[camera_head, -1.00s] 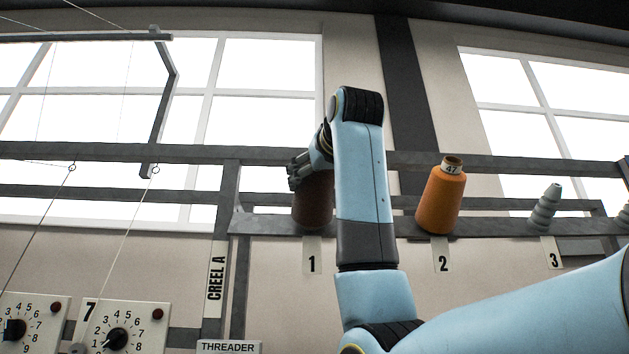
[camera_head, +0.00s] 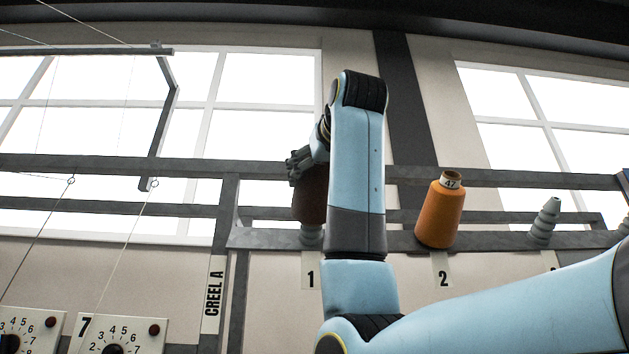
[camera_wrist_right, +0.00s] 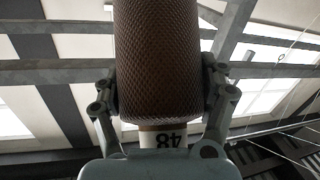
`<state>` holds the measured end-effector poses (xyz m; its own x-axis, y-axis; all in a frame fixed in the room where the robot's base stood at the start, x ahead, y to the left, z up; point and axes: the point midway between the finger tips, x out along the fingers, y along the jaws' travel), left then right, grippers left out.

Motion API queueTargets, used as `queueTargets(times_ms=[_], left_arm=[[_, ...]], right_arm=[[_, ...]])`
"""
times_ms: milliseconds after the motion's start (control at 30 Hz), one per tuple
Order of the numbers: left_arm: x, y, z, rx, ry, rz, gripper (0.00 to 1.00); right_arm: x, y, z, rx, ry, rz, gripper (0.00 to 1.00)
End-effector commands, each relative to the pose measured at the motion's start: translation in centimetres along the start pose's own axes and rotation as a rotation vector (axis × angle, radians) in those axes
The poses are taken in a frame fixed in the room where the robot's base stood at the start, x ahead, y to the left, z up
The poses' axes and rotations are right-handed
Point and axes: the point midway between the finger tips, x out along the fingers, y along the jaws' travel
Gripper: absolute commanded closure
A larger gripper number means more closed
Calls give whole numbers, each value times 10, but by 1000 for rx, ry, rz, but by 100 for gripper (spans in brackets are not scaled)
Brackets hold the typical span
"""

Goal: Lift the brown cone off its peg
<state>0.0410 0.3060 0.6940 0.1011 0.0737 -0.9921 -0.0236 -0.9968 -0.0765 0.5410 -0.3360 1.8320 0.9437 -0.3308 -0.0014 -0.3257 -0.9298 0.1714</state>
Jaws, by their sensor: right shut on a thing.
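The brown cone (camera_head: 311,203) is above place 1 on the creel rail, partly hidden by my right arm. A grey peg (camera_head: 312,234) shows under its lower edge; I cannot tell whether the peg's tip is still inside it. My right gripper (camera_head: 304,163) is shut on the upper part of the cone. In the right wrist view, the fingers (camera_wrist_right: 160,92) press on both sides of the brown mesh-textured cone (camera_wrist_right: 157,50). Its end carries a label reading 48, seen upside down. My left gripper is not in view.
A bare grey peg (camera_head: 545,222) stands farther right. A grey rail (camera_head: 270,168) runs across behind the cones. Dial panels (camera_head: 118,338) are at lower left.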

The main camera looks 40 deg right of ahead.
Motion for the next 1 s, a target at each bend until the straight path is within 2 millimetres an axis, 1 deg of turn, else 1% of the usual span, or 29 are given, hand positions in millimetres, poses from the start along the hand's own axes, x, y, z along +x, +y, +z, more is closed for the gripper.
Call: queueTargets(times_ms=[100,1000], left_arm=[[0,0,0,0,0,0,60],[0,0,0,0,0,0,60]], right_arm=[[-7,-1,-6,2,5,-2,82],[-55,-5,-41,1,4,-2,82]])
